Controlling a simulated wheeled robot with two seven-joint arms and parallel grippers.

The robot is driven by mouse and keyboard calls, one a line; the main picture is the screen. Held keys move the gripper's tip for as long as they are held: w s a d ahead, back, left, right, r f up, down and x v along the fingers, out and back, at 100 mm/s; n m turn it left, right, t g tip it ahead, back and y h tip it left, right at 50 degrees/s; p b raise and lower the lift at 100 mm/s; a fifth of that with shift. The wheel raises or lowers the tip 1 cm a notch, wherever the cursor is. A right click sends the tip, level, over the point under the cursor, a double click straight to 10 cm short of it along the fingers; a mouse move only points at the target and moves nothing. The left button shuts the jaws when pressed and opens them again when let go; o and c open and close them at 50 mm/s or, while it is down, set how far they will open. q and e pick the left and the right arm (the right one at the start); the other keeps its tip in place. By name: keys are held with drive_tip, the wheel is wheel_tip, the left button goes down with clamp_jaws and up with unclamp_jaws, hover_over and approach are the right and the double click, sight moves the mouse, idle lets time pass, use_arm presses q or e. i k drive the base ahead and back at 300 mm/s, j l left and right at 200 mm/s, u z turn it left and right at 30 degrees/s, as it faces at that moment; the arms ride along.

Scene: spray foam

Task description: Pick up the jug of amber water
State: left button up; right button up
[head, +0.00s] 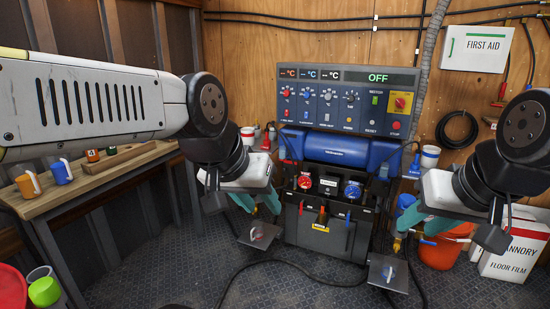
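My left gripper (257,203) has teal fingers that look spread and empty. It hangs in front of the machine's left side, well right of the bench. My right gripper (420,222) hangs at the machine's right side, far from the jugs. Its fingers look apart with nothing between them, partly hidden by the wrist.
The bench (98,182) also holds a wooden rack (120,157) and small dark jars. A spray-foam machine (343,115) with hoses stands in the centre. An orange bucket (442,250) and white boxes (515,250) stand at right. Red and green containers (44,291) are at lower left. Cables cross the floor.

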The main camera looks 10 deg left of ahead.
sight(25, 175)
drive_tip(key=i+j+u, duration=0.2)
drive_tip(key=i+u, duration=1.2)
drive_tip(key=i+l+u, duration=0.3)
drive_tip(key=u, duration=0.15)
drive_tip(key=i+j+u, duration=0.15)
drive_tip(key=i+u, duration=0.8)
drive_tip(key=i+l+u, duration=0.15)
drive_tip(key=i+u, duration=0.3)
drive_tip(key=k, duration=0.1)
